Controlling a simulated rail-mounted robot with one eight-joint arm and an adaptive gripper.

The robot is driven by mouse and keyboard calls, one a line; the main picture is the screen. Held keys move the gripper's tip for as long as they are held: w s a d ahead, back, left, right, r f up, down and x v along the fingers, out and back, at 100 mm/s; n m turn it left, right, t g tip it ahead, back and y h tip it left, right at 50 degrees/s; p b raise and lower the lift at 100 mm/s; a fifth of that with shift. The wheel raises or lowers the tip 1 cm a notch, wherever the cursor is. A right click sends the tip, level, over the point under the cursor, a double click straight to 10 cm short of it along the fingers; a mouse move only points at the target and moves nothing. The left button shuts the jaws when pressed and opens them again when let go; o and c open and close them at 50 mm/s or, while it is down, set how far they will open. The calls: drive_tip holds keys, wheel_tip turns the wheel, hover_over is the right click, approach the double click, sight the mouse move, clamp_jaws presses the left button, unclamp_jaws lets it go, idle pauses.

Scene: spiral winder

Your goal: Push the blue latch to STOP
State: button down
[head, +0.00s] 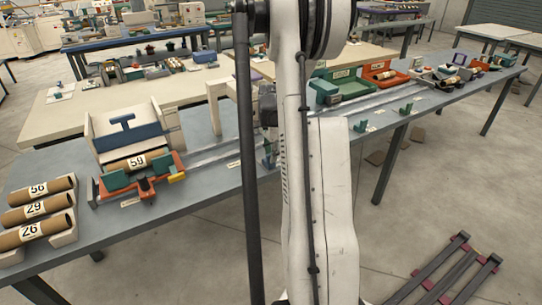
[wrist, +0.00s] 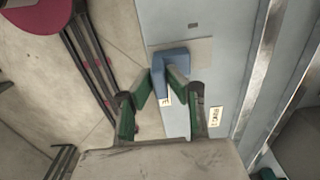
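The blue latch (wrist: 172,58) is an angled blue piece near the edge of the grey table, seen in the wrist view. A pale plate lies beside it. My gripper (wrist: 160,74) has green fingers standing apart, with the latch's lower arm showing between their tips. I cannot tell whether either finger touches it. A small label (wrist: 167,98) shows partly behind the right finger, and its text is unreadable. A second label (wrist: 215,117) lies further right. In the head view my column and arm hide most of the area around the latch.
Metal rails (wrist: 258,80) run along the table (wrist: 205,75) right of the latch. Green (head: 342,85) and red trays (head: 380,73) stand at the right.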

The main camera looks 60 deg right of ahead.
drive_tip(key=shift+w, duration=0.1)
drive_tip(key=w, duration=0.1)
drive_tip(key=w+d, duration=0.1)
drive_tip(key=w, duration=0.1)
drive_tip(key=shift+d+b, duration=0.25)
drive_tip(key=shift+b, duration=0.15)
drive_tip(key=shift+w+d, duration=0.2)
drive_tip(key=shift+w, duration=0.2)
drive_tip(key=shift+r, duration=0.1)
drive_tip(key=c, duration=1.7)
unclamp_jaws()
drive_tip(key=shift+w, duration=0.15)
wheel_tip(320, 180, up, 12)
drive_tip(key=shift+f, duration=0.1)
